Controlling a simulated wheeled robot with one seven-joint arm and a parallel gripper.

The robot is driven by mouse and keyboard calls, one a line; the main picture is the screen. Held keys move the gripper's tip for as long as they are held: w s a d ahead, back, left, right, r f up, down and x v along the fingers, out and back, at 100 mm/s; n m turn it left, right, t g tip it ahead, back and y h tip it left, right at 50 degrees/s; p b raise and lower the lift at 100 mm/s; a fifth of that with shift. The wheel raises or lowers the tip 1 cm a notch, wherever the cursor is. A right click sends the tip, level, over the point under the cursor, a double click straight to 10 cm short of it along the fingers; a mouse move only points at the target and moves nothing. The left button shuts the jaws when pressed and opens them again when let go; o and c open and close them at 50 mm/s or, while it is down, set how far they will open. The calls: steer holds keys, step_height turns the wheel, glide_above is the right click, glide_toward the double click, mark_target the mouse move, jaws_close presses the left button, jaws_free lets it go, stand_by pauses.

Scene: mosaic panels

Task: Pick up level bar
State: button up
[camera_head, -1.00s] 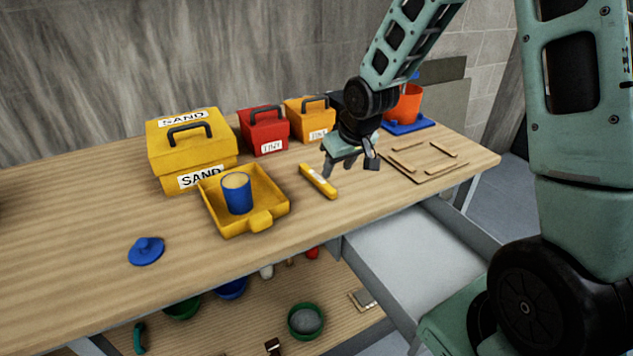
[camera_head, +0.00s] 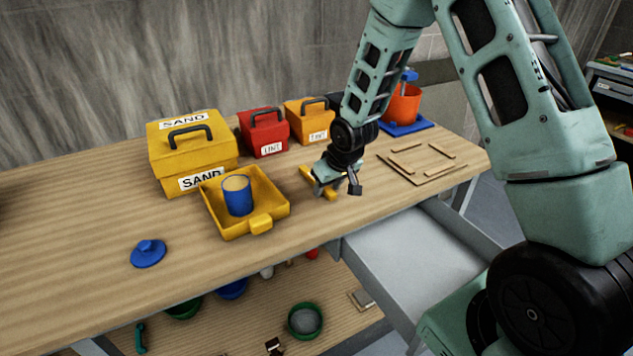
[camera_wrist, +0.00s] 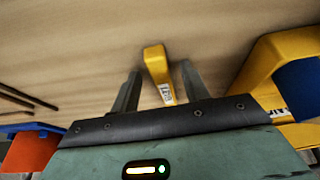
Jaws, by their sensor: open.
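The level bar is a short yellow bar (camera_head: 309,175) with a pale label, lying on the wooden bench. In the head view my gripper (camera_head: 338,190) is low over it and hides part of it. In the wrist view the yellow bar (camera_wrist: 154,62) shows between my two fingers (camera_wrist: 157,85). The fingers stand apart on either side of it, with gaps. My gripper is open. I cannot tell how far above the bench the fingertips are.
A yellow tray (camera_head: 272,222) with a blue cup (camera_head: 237,200) stands left of the bar. Yellow, red and orange boxes stand behind. A wooden frame (camera_head: 428,176) and an orange bucket (camera_head: 402,106) are to the right. An open drawer (camera_head: 400,250) juts out in front.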

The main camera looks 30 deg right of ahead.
jaws_close()
steer(key=shift+r, duration=0.1)
